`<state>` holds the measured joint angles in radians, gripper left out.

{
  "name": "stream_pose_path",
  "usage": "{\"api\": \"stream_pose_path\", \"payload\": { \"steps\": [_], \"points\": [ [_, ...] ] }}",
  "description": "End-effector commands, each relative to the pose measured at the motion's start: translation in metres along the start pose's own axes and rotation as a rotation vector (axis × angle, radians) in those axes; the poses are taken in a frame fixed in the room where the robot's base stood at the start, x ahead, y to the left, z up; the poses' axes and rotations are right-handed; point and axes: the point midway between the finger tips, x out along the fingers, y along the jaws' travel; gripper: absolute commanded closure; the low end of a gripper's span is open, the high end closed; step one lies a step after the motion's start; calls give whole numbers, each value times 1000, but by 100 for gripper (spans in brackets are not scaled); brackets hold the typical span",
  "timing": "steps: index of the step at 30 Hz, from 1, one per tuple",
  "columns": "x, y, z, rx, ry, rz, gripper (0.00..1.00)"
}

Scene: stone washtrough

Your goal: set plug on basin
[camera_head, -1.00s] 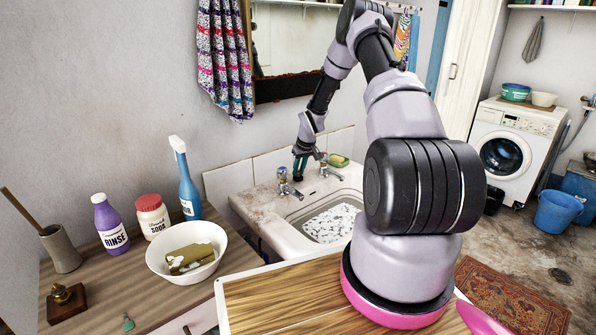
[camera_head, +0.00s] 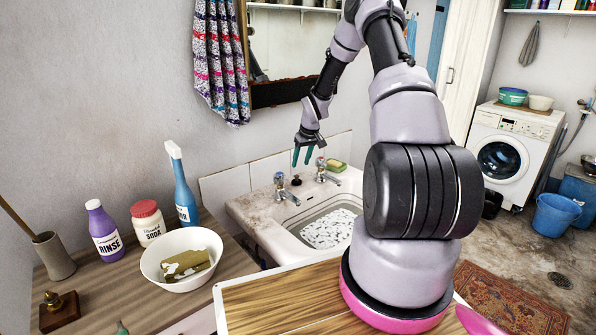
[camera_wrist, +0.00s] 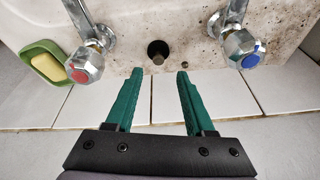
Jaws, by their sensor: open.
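The dark round plug (camera_wrist: 158,50), with a small knob on top, rests on the back ledge of the white basin (camera_wrist: 202,48), between the two taps. In the head view the plug (camera_head: 296,181) shows as a small dark spot on the basin (camera_head: 262,214). My gripper (camera_wrist: 160,73) is open with its green fingers apart and nothing between them. In the head view my gripper (camera_head: 302,163) hangs above the plug, clear of it. Pale speckled contents fill the basin's bowl.
The red-marked tap (camera_wrist: 86,63) and the blue-marked tap (camera_wrist: 243,48) flank the plug. A green soap dish (camera_wrist: 36,52) with yellow soap lies beside the red tap. White tiles (camera_wrist: 178,97) rise behind. A white bowl (camera_head: 151,262) and bottles stand on the wooden counter at left.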

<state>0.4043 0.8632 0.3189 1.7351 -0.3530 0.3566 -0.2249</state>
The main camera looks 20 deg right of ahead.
Motion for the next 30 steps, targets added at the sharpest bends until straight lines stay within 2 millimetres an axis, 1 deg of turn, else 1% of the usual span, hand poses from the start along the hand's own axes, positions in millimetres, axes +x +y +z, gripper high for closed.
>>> {"api": "stream_pose_path", "payload": {
  "steps": [1, 3, 11, 14, 17, 18, 19, 20, 21, 23, 24, 26, 27, 29, 30],
  "points": [
    [-12, 1, 0, 1, 2, 2, 46],
    [-24, 1, 0, 1, 2, 2, 46],
    [-53, -1, -1, 1, 2, 5, 46],
    [-81, -8, -4, 7, 8, 23, 46],
    [-129, -21, -5, 27, 21, 53, 46],
    [-151, -28, -2, 39, 26, 66, 46],
    [-169, -33, -1, 49, 32, 76, 46],
    [-186, -39, 2, 62, 38, 84, 46],
    [-208, -46, 6, 78, 47, 94, 46],
    [-240, -58, 15, 104, 62, 106, 46],
    [-260, -66, 22, 123, 72, 112, 46],
    [-290, -78, 34, 153, 90, 117, 46],
    [-309, -86, 42, 173, 104, 120, 46],
    [-336, -99, 57, 206, 125, 118, 46],
    [-353, -106, 68, 229, 138, 114, 46]
  ]
}}
